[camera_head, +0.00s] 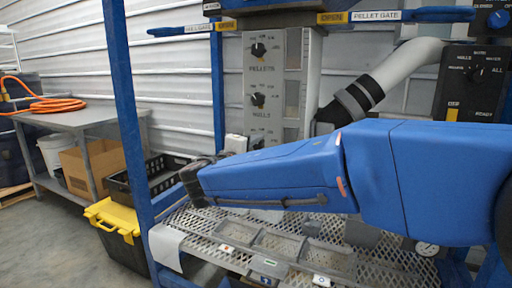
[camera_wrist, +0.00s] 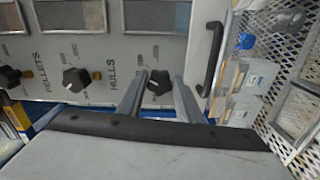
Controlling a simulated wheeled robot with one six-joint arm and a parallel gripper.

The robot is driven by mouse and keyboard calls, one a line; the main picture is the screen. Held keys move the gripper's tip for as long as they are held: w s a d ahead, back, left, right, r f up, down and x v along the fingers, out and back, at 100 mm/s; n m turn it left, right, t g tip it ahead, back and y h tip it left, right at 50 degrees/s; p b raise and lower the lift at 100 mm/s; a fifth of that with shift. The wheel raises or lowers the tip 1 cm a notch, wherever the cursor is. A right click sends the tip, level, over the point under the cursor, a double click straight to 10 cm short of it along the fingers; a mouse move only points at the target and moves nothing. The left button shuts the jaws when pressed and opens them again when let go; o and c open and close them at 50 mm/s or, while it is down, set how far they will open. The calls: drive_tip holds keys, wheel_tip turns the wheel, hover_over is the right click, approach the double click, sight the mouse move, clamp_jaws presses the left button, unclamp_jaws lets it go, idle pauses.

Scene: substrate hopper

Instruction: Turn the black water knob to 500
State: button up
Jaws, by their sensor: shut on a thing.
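The black water knob (camera_wrist: 158,86) is the third in the row on the grey panel (camera_wrist: 120,52) in the wrist view, to the right of the HULLS knob. The two grey fingers of my gripper (camera_wrist: 160,88) stand on either side of it, shut on it. The knob's pointer and the scale around it are too small and too covered to read, so I cannot tell its setting. In the head view, my blue arm hides the lower panel, this knob and my fingers.
The HULLS knob (camera_head: 258,99) and PELLETS knob (camera_head: 258,49) sit higher on the panel. A mesh shelf (camera_head: 215,222) lies below my arm; a blue post (camera_head: 127,110) stands left.

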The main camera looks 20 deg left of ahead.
drive_tip(key=shift+f+m, duration=0.15)
drive_tip(key=shift+m, duration=0.95)
drive_tip(key=o, duration=1)
drive_tip(key=shift+o, duration=0.2)
drive_tip(key=shift+s, duration=0.15)
drive_tip(key=s+a, duration=0.1)
drive_tip(key=s, duration=1.6)
drive_tip(key=shift+a, duration=0.15)
